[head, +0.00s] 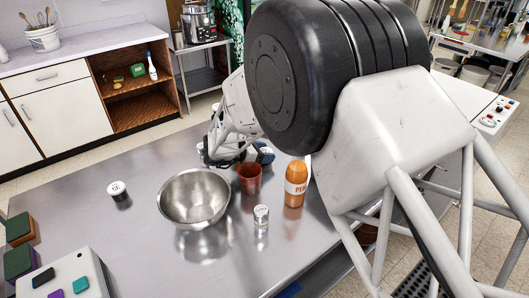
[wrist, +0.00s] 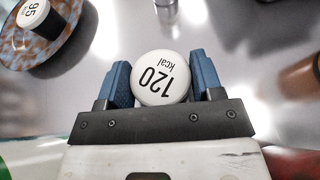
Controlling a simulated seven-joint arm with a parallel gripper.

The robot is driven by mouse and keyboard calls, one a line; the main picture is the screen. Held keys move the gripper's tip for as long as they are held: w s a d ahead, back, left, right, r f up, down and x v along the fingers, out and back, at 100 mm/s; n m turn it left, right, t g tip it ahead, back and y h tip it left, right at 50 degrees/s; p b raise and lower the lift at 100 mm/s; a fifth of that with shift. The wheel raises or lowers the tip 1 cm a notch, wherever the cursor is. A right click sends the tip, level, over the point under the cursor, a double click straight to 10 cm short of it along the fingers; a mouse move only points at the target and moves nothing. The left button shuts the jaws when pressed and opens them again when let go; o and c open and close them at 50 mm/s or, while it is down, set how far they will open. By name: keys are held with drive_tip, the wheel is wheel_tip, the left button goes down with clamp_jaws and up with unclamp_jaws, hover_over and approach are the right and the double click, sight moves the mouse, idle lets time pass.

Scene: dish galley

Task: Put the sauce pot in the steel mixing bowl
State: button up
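A small sauce pot (wrist: 160,77) with a round white lid reading "120 kcal" sits between the two blue fingers of my gripper (wrist: 161,80) in the wrist view. Both fingers press close against its sides, and its lower body is hidden under the lid. The steel mixing bowl (head: 178,207) stands on the steel table, to the left of and nearer than my gripper. It looks empty.
A red cup (head: 249,181), a steel shaker (head: 261,215) and an orange bottle (head: 295,185) stand right of the bowl. A dark pot with a white lid (head: 117,188) stands left. The wrist view shows a "95" pot (wrist: 33,14) on a brown dish (wrist: 62,62).

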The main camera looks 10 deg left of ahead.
drive_tip(key=o, duration=0.4)
drive_tip(key=shift+c, duration=0.2)
drive_tip(key=shift+r, duration=0.2)
drive_tip(key=v, duration=1.2)
drive_tip(key=shift+o, duration=0.5)
